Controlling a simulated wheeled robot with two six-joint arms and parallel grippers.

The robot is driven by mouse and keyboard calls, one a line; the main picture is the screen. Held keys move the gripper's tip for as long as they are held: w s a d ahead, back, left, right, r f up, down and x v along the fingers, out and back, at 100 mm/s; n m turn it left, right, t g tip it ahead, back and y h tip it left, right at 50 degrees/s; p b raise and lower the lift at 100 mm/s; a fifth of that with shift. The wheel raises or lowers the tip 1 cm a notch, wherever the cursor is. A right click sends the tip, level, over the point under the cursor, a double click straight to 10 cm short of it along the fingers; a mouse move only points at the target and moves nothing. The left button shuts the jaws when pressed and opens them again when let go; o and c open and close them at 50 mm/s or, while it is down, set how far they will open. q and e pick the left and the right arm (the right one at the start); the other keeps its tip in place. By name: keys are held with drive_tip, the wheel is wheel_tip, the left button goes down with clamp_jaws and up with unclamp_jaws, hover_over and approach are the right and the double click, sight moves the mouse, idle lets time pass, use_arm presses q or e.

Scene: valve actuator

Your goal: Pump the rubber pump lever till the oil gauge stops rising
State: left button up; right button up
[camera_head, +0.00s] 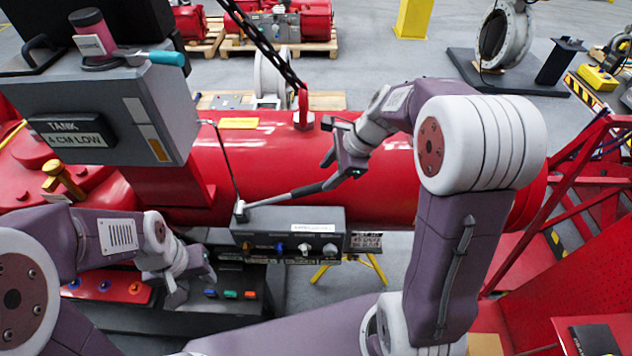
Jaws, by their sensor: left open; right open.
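The pump lever (285,197) is a thin grey rod with a dark rubber grip. It rises slightly to the right from a pivot on top of the grey pump box (290,222). My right gripper (331,171) is open at the grip's far end; whether its fingers are around the grip or beside it, I cannot tell. A narrow white and amber strip (146,130), possibly the oil gauge, is on the grey tank box (110,95). My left gripper (178,290) is open and empty at the lower left, by the dark button panel.
A large red cylinder (270,150) lies behind the pump box, with a chain hooked above it. A panel with coloured buttons (230,294) is below left. A red frame (590,180) stands at the right. Pallets and a yellow post (413,18) are far back.

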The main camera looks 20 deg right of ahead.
sight(322, 184)
drive_tip(key=x, duration=0.4)
drive_tip(key=d+x, duration=0.1)
drive_tip(key=x, duration=0.1)
drive_tip(key=shift+f+p, duration=0.3)
drive_tip(key=shift+f, duration=0.05)
drive_tip(key=shift+w+a+f, duration=0.2)
drive_tip(key=shift+a+f, duration=0.15)
drive_tip(key=shift+f, duration=0.15)
drive_tip(key=shift+w+a+f, duration=0.2)
drive_tip(key=shift+a+f, duration=0.15)
drive_tip(key=shift+f, duration=0.1)
drive_tip(key=shift+a+f, duration=0.15)
drive_tip(key=shift+a, duration=0.2)
drive_tip(key=shift+d, duration=0.25)
drive_tip(key=shift+c, duration=0.6)
drive_tip(key=shift+d, duration=0.1)
drive_tip(key=c, duration=0.5)
use_arm(q)
drive_tip(key=shift+d+r, duration=0.3)
use_arm(e)
clamp_jaws()
